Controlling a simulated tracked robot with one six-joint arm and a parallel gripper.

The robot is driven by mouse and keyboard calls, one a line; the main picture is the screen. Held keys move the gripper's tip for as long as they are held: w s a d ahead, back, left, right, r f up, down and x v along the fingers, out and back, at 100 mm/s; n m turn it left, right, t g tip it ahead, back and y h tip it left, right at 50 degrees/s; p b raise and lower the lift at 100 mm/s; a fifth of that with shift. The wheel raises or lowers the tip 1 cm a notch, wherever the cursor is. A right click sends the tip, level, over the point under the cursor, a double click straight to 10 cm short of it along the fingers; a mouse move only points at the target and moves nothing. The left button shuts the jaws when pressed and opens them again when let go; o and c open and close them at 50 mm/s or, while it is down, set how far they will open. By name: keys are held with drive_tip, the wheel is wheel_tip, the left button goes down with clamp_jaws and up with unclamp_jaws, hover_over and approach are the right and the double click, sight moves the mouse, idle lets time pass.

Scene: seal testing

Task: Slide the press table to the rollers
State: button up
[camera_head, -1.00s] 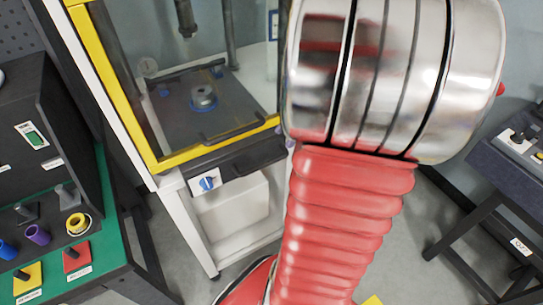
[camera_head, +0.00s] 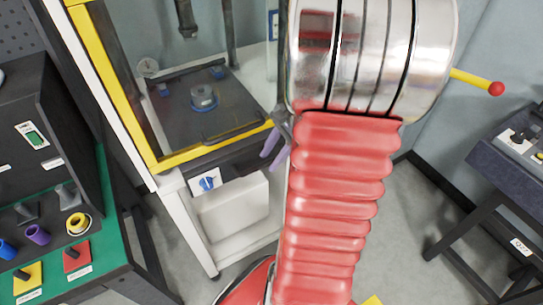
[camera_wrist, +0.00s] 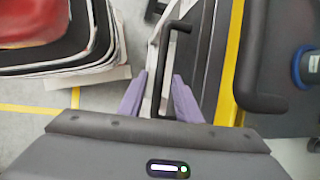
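The press table (camera_head: 178,122) is a dark plate inside the yellow-framed press, carrying a round metal part on a blue ring (camera_head: 203,98). A black handle (camera_head: 232,130) runs along its front edge. My gripper (camera_head: 271,146) has purple fingers and is just outside the frame's lower right corner, partly hidden by my arm. In the wrist view my gripper (camera_wrist: 159,78) is open, one finger on each side of a black bar handle (camera_wrist: 165,55), with gaps visible. Another black handle (camera_wrist: 245,65) stands to its right, by the yellow edge. I cannot make out the rollers.
The yellow press frame (camera_head: 222,142) borders the opening. A panel with a blue knob (camera_head: 208,183) and a white box (camera_head: 232,208) are below it. A green-topped bench (camera_head: 105,255) stands left, a dark table (camera_head: 510,170) right. A yellow lever with a red ball (camera_head: 496,88) shows behind my arm.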

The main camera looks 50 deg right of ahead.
drive_tip(key=shift+c, duration=0.5)
clamp_jaws()
drive_tip(key=shift+a, duration=0.1)
